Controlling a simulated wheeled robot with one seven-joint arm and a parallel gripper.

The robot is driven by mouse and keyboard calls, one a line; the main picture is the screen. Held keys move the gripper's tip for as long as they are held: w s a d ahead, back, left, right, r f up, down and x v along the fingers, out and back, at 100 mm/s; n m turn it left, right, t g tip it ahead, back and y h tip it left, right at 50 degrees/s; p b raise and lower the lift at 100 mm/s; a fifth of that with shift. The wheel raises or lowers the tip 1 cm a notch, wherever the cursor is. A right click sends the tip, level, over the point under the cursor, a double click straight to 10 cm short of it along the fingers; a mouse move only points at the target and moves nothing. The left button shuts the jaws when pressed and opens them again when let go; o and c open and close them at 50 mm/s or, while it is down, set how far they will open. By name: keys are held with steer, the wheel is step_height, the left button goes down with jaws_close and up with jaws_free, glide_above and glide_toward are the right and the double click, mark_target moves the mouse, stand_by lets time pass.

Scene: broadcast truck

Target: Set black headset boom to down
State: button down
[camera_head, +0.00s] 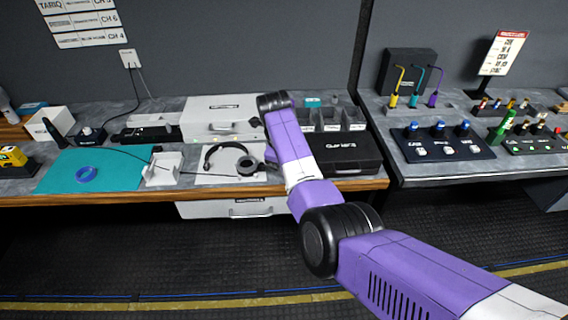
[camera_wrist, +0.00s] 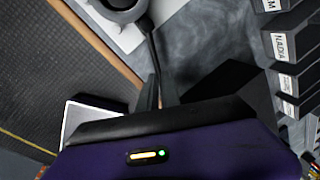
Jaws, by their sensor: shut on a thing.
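The black headset (camera_head: 213,154) lies on a white sheet on the counter in the head view, its round ear cup (camera_head: 247,167) toward the right. In the wrist view, part of the ear cup (camera_wrist: 124,8) shows at the top edge. The dark, thin boom (camera_wrist: 151,42) runs from the ear cup down to my gripper (camera_wrist: 158,88). My gripper is shut on the boom near its outer end. In the head view my gripper (camera_head: 268,161) is just right of the ear cup, partly hidden by my arm.
A black case (camera_head: 346,153) stands close to the right of my gripper, with labelled grey bins (camera_head: 353,118) behind it. A white case (camera_head: 218,114) is behind the headset. A white stand (camera_head: 163,169) and a teal mat (camera_head: 62,180) lie to the left. The counter's front edge is near.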

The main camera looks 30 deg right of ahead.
steer(key=shift+s+a+m, duration=0.1)
steer(key=shift+a+m, duration=0.2)
stand_by(0.4)
steer(key=c, duration=1.5)
jaws_free()
steer(key=shift+c, duration=0.2)
step_height(320, 180, up, 8)
steer(key=a+b, duration=0.1)
steer(key=shift+s+a+f, duration=0.15)
steer(key=shift+s, duration=0.3)
